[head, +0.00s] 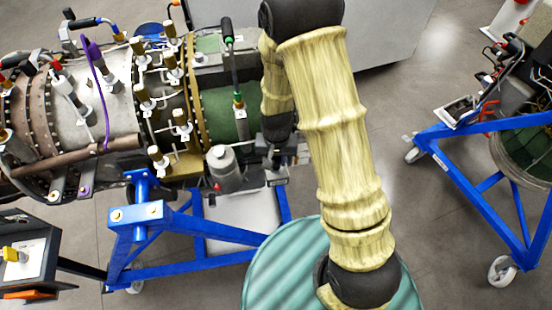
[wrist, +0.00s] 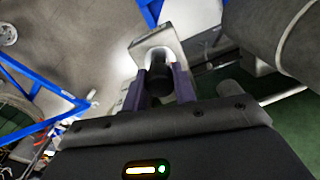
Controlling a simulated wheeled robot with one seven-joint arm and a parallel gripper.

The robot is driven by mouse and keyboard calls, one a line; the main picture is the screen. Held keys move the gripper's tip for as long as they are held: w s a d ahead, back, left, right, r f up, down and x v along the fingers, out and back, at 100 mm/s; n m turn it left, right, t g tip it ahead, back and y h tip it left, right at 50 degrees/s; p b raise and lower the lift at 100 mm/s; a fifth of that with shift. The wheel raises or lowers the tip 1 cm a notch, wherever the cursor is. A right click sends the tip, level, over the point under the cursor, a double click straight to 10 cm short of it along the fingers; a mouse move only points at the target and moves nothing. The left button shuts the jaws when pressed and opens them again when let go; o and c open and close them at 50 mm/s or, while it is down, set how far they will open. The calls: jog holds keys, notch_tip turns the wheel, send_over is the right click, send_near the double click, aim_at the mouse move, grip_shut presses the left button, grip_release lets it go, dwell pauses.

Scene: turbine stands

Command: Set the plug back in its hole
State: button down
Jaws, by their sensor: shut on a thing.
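In the wrist view my gripper (wrist: 160,76) has its two dark purple fingers closed on the sides of a dark, rounded plug (wrist: 160,86). A pale metal block (wrist: 171,25) lies just beyond the fingertips. A bright rounded recess shows in it behind the plug. I cannot tell whether the plug touches the block or has entered a hole. In the head view my gripper (head: 276,156) points down at the right end of the green engine section (head: 228,108), partly hidden by my arm. The plug cannot be made out there.
The engine (head: 100,100) with brass fittings sits on a blue stand (head: 190,225) at left. A grey cylinder (head: 224,166) is close left of my gripper. Another blue stand (head: 480,190) is at right.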

jog(key=shift+s+f, duration=0.3)
jog(key=shift+f, duration=0.1)
jog(key=c, duration=1.4)
grip_release()
jog(key=o, duration=0.3)
jog(key=shift+w, duration=0.25)
jog(key=shift+o, duration=1)
jog(key=shift+r, duration=0.1)
jog(key=shift+r+p, duration=2.95)
jog(key=shift+r, duration=0.65)
